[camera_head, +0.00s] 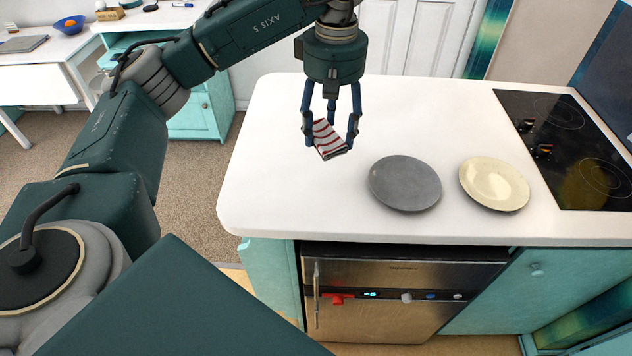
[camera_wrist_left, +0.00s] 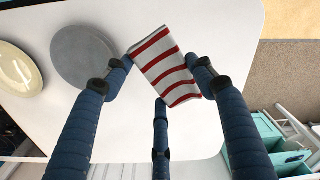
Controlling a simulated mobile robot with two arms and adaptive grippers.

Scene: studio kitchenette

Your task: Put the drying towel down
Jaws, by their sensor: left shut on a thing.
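The drying towel (camera_head: 328,139) is a small folded cloth, white with red stripes. My left gripper (camera_head: 331,136) is shut on it, with its fingers around the cloth, over the left part of the white counter (camera_head: 290,190). The towel (camera_wrist_left: 167,68) also shows between the blue fingers of my left gripper (camera_wrist_left: 163,85) in the left wrist view. I cannot tell from these views how far the towel is above the counter. My right gripper is not in view.
A grey plate (camera_head: 405,183) and a cream plate (camera_head: 494,184) lie on the counter to the right of the towel. A black cooktop (camera_head: 570,150) is at the far right. The counter left of the plates is clear. A steel-fronted appliance (camera_head: 390,310) is below.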

